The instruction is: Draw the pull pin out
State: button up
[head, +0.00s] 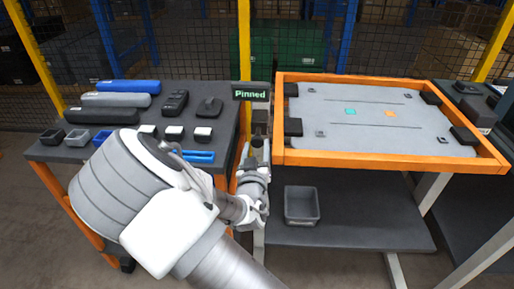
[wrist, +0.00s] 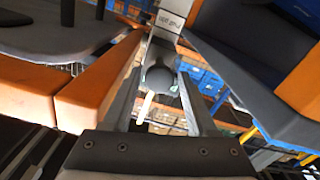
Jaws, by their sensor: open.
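The pull pin shows in the wrist view as a dark rounded knob (wrist: 161,79) below a pale labelled bracket (wrist: 171,20). My gripper (wrist: 165,88) is open, with one finger on each side of the knob. I cannot tell whether either finger touches it. In the head view my gripper (head: 257,150) is at the narrow post between the two tables, below a sign reading "Pinned" (head: 250,93). The pin itself is hidden there by my gripper and the post.
An orange-framed table with a grey panel (head: 365,112) stands close on the right. A grey bin (head: 301,205) sits on its lower shelf. On the left, a dark bench (head: 222,138) holds rolls, small bins and tools. A mesh fence stands behind.

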jog(key=shift+w, duration=0.3)
grip_shut()
dwell(1.3)
